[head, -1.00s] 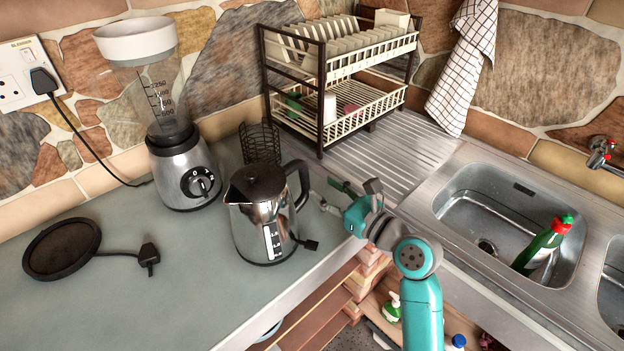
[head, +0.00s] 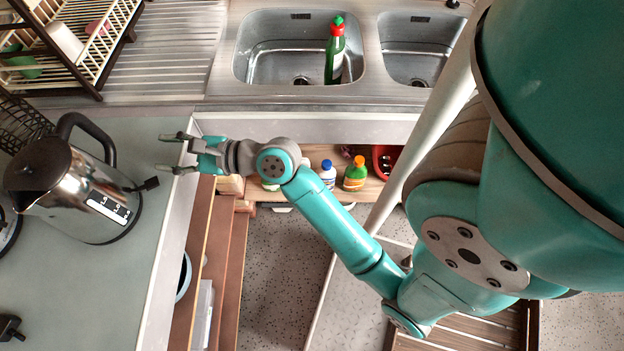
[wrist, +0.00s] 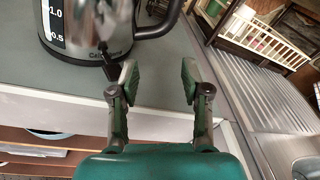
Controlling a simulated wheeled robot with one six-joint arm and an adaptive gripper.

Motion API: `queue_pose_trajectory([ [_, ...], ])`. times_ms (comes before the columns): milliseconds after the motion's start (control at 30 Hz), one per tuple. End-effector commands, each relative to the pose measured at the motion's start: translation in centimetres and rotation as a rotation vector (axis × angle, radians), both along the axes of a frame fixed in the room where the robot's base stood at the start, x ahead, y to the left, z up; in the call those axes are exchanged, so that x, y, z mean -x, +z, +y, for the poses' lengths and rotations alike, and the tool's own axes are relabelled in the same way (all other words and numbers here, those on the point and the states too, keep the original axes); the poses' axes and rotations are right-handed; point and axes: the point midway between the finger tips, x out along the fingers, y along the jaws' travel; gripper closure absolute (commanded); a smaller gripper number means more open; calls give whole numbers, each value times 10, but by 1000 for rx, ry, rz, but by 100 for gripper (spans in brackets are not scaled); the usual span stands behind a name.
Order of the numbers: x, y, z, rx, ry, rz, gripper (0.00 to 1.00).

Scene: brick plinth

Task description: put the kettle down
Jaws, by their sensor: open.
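The kettle (head: 78,195) is shiny metal with a dark lid and dark handle. It stands upright on the grey-green counter (head: 60,285) at the left of the head view, its handle towards my gripper. My gripper (head: 163,152) is open and empty at the counter's edge, to the right of the handle and apart from it. In the wrist view the kettle (wrist: 85,25) is beyond the open fingers (wrist: 158,80), its top out of frame. A short cord with a dark plug (head: 150,184) lies beside the kettle.
A dish rack (head: 75,45) and a wire basket (head: 20,122) stand behind the kettle. The sink (head: 285,60) holds a green bottle (head: 335,55). Open shelves (head: 215,250) are below the counter edge. The counter in front of the kettle is mostly clear.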

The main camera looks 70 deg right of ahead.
Motion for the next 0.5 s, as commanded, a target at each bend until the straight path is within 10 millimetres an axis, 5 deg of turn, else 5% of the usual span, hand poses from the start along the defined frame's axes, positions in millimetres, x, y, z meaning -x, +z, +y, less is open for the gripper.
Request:
queue_pose_trajectory([
  [200,57,-63,18,432,-60,30,53],
  [500,150,-111,34,1112,-23,66,53],
])
